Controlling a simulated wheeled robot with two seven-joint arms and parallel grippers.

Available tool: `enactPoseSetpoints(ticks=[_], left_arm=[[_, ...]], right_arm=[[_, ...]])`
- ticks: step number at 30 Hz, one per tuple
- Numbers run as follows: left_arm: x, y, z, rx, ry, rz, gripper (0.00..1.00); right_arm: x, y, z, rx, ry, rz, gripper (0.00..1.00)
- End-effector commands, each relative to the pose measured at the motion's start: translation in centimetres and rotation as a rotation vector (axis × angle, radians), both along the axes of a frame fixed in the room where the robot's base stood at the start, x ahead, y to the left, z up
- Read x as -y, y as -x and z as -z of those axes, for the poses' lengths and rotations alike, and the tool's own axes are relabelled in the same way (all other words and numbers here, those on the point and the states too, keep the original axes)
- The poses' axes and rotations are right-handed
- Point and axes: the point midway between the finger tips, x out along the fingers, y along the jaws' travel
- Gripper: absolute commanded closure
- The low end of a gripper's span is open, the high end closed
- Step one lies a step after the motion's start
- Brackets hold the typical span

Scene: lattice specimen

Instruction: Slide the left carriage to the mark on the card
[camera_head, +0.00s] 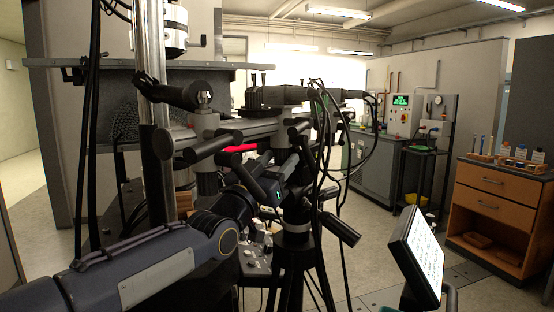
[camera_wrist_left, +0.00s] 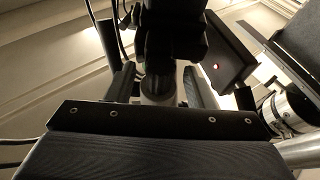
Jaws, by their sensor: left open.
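A pale grey horizontal rail stands on a black tripod in the middle of the head view, with clamps and black handles on it. The left carriage (camera_head: 205,128) appears to be the grey clamp block near the rail's left end. My left arm comes in from the lower left, and my left gripper (camera_head: 268,182) is open, close below and in front of the rail. Handles and cables partly hide its fingers. In the left wrist view, dark bodies and a grey post fill the space ahead; I cannot tell the carriage there. I cannot make out the card or its mark. My right gripper is not in view.
Black cables (camera_head: 322,140) hang by the tripod (camera_head: 297,240). A tilted lit screen (camera_head: 424,250) stands at lower right. A steel column (camera_head: 152,120) rises at left. A wooden drawer cabinet (camera_head: 492,200) stands at right; the floor before it is mostly clear.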

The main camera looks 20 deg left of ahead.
Motion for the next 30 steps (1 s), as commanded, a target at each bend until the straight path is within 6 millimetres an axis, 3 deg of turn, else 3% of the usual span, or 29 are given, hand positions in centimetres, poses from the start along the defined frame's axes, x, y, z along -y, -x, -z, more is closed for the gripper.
enactPoseSetpoints(ticks=[8, 20, 30], left_arm=[[0.1, -0.2, -0.1, 0.0, 0.0, 0.0, 0.52], [0.1, -0.1, -0.1, 0.0, 0.0, 0.0, 1.0], [0.2, -0.5, 0.2, 0.001, 0.0, 0.001, 1.0]], right_arm=[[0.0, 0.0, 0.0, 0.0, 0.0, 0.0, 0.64], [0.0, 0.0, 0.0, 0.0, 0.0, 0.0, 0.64], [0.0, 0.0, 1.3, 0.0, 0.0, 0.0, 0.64]])
